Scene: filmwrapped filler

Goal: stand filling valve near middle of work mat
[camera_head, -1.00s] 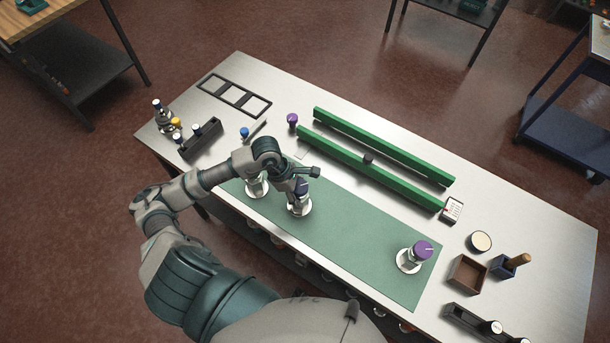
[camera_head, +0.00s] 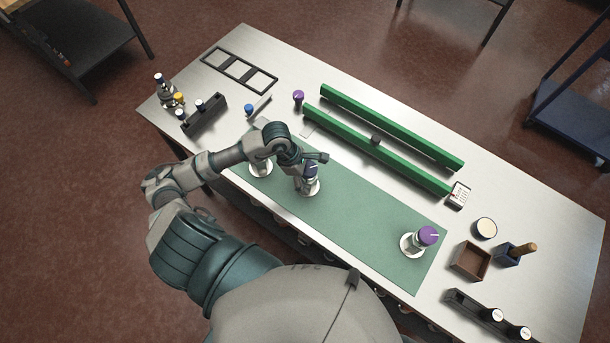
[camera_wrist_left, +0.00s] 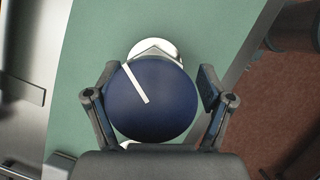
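A filling valve with a dark blue knob (camera_head: 312,170) stands on a white round base on the green work mat (camera_head: 350,226), left of the mat's middle. In the left wrist view the knob (camera_wrist_left: 150,102) fills the centre, with a white line across it. My left gripper (camera_head: 313,164) is over this valve. Its fingers lie on either side of the knob, with a gap at the right finger, so it looks open. Another valve (camera_head: 261,168) stands on the mat's left part, partly hidden by my arm. A purple-knobbed valve (camera_head: 428,235) stands near the mat's right end.
Two green rails (camera_head: 375,150) lie behind the mat. A brown box (camera_head: 470,261), a blue box (camera_head: 508,256) and a black holder (camera_head: 487,316) are at the right. A black rack (camera_head: 204,117) with bottles is at the left. The mat between the blue and purple knobs is clear.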

